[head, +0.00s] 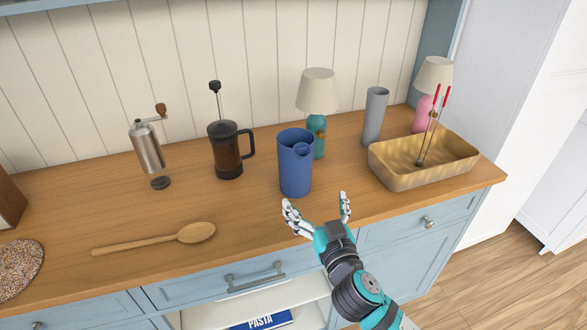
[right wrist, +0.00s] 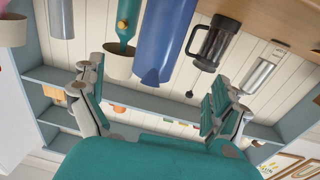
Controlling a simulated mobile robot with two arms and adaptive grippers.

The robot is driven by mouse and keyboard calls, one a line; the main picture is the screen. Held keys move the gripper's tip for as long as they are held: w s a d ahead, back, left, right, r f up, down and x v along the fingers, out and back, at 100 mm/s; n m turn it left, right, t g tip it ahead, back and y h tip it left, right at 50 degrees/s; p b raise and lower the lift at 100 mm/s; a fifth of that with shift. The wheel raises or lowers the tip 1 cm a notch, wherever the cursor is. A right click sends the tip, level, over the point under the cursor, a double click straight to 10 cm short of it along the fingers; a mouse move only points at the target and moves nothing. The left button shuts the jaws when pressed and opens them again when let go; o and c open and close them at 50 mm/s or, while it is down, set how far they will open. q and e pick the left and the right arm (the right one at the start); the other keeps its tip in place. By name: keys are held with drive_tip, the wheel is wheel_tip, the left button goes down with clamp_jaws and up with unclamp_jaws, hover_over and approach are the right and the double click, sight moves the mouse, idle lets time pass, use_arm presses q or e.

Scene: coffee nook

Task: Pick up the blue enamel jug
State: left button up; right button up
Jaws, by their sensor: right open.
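The blue enamel jug (head: 296,168) stands upright on the wooden counter, right of the French press. My right gripper (head: 318,207) is open and empty, at the counter's front edge just in front of the jug and a little to its right. The jug also shows in the right wrist view (right wrist: 164,40), which is upside down, beyond and between the open fingers (right wrist: 160,100); the fingers appear apart from it. My left gripper is not in view.
A French press (head: 228,152) stands left of the jug, and a teal lamp (head: 318,95) close behind it. A grey cylinder (head: 375,116) and a wooden tray (head: 425,170) with red-tipped tongs stand to the right. A wooden spoon (head: 150,239) lies front left.

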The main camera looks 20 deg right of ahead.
sight(300, 171)
drive_tip(key=w+p, duration=0.2)
drive_tip(key=w, duration=0.8)
drive_tip(key=shift+w+d+r, duration=0.1)
drive_tip(key=shift+w+d, duration=0.05)
drive_tip(key=shift+w, duration=0.6)
drive_tip(key=w+p, duration=0.2)
drive_tip(key=w, duration=0.2)
drive_tip(key=shift+w+d, duration=0.1)
drive_tip(key=shift+w, duration=0.6)
drive_tip(key=c, duration=1.2)
